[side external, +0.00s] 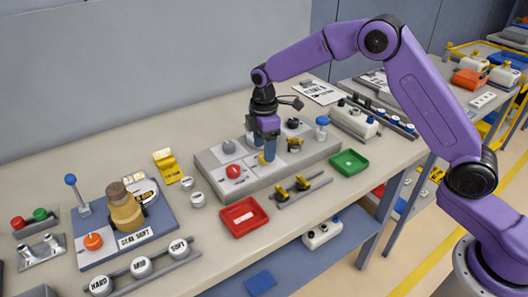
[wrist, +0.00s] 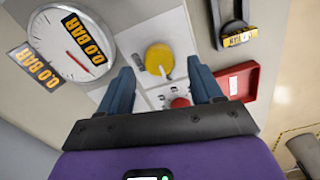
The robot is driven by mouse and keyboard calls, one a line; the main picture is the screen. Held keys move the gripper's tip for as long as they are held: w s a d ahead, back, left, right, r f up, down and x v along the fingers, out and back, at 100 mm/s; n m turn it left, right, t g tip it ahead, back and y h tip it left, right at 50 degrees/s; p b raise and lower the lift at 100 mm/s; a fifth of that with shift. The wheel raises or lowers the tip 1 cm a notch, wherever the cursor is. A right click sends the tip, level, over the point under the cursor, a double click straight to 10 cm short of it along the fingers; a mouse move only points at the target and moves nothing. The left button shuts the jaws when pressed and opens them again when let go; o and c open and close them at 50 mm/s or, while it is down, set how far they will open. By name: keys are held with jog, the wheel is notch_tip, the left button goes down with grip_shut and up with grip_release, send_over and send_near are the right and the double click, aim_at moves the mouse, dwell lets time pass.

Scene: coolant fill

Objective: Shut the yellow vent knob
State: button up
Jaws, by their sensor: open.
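The yellow vent knob (wrist: 157,56) shows in the wrist view as a round yellow cap with a small pale mark near its lower edge, on a light plate. In the side view a bit of its yellow (side external: 267,159) shows low by my fingers, mostly hidden. My gripper (side external: 262,147) points down over the grey panel (side external: 212,159). In the wrist view my gripper (wrist: 160,70) is open, with one blue finger on each side of the knob and gaps between. I cannot tell how far down the fingertips reach beside it.
A red knob (wrist: 180,102) sits close to the yellow one, and a gauge (wrist: 70,45) reading 0.0 BAR lies to the left. A red tray (side external: 244,216), a green tray (side external: 349,162) and a rail with black-and-yellow parts (side external: 303,189) stand in front of the panel.

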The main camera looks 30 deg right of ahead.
jog(key=shift+f, duration=1.25)
jog(key=c, duration=1.1)
jog(key=shift+o, duration=0.2)
